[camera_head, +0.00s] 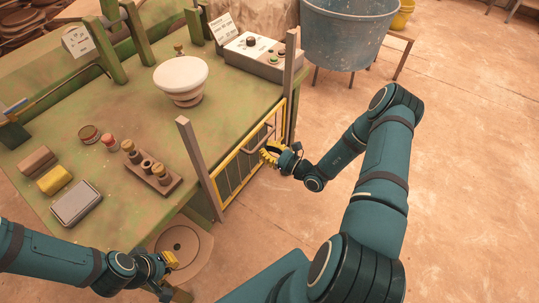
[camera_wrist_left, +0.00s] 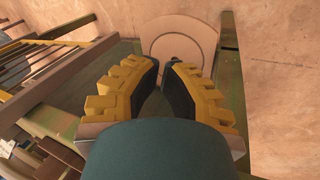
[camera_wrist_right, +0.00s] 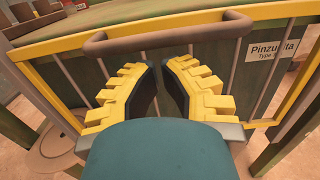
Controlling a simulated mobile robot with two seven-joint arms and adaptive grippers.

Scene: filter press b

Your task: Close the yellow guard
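The yellow guard (camera_head: 238,178) is a yellow frame with thin upright bars at the table's right side, between two posts. Its brown bar handle (camera_head: 261,134) is near the top edge; in the right wrist view the handle (camera_wrist_right: 165,36) spans above the fingertips. My right gripper (camera_head: 272,152) is at the guard's outer face, close to the handle. Its fingers look open, with nothing seen between them; contact with the guard cannot be told. My left gripper (camera_head: 168,262) is near the table's front edge, away from the guard, open and empty.
The green table (camera_head: 120,165) carries a white bowl (camera_head: 181,75), a control box (camera_head: 254,58), a brown block with bottles (camera_head: 152,172) and several small blocks. A blue tub (camera_head: 346,35) stands behind right. The floor (camera_head: 455,190) on the right is clear.

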